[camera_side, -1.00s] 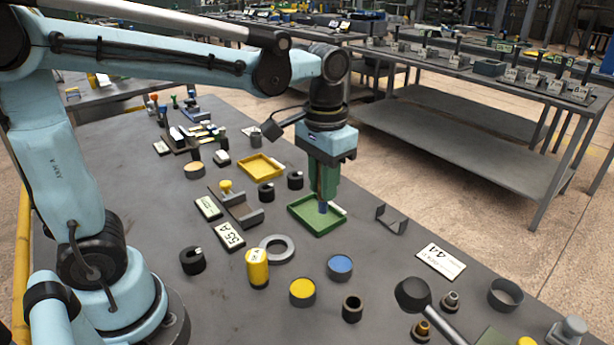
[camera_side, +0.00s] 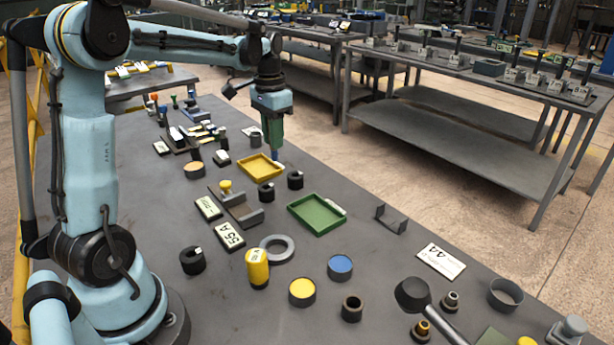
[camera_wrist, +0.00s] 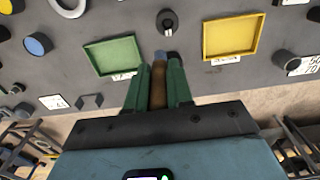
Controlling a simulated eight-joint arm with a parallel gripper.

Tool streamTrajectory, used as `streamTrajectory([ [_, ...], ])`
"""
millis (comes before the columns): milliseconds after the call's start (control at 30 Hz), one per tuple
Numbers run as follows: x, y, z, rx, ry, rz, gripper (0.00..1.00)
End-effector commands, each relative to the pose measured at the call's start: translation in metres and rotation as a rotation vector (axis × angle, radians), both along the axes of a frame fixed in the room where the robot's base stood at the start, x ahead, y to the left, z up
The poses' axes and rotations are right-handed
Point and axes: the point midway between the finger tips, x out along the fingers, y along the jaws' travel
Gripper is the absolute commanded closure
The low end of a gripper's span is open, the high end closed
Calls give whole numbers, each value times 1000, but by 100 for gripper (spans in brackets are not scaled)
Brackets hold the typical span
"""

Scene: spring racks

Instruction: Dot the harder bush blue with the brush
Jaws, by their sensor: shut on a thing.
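My gripper (camera_side: 273,140) is shut on the brush, whose brown handle (camera_wrist: 158,88) stands between the green fingers in the wrist view. The brush's blue-grey tip (camera_wrist: 160,57) points at the table. In the side view the brush is above the table near the yellow tray's far right corner. Two dark bushes stand between the trays: one on the left (camera_side: 266,193), one on the right (camera_side: 295,180). One bush (camera_wrist: 168,21) shows in the wrist view. I see no blue dot on them. Which is harder cannot be told.
The yellow tray (camera_side: 279,172) and the green tray (camera_side: 317,229) look empty. A blue-topped pot (camera_side: 340,266), a yellow-topped pot (camera_side: 302,291), a grey ring (camera_side: 277,249) and a "55 A" card (camera_side: 230,237) lie nearer the camera. A grey cylinder (camera_side: 256,139) stands beyond the yellow tray.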

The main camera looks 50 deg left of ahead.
Motion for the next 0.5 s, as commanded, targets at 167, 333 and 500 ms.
streamTrajectory([
  [167,0,2,-8,0,0,0,100],
  [333,0,1,-22,0,0,0,100],
  [500,0,1,-37,0,0,0,100],
])
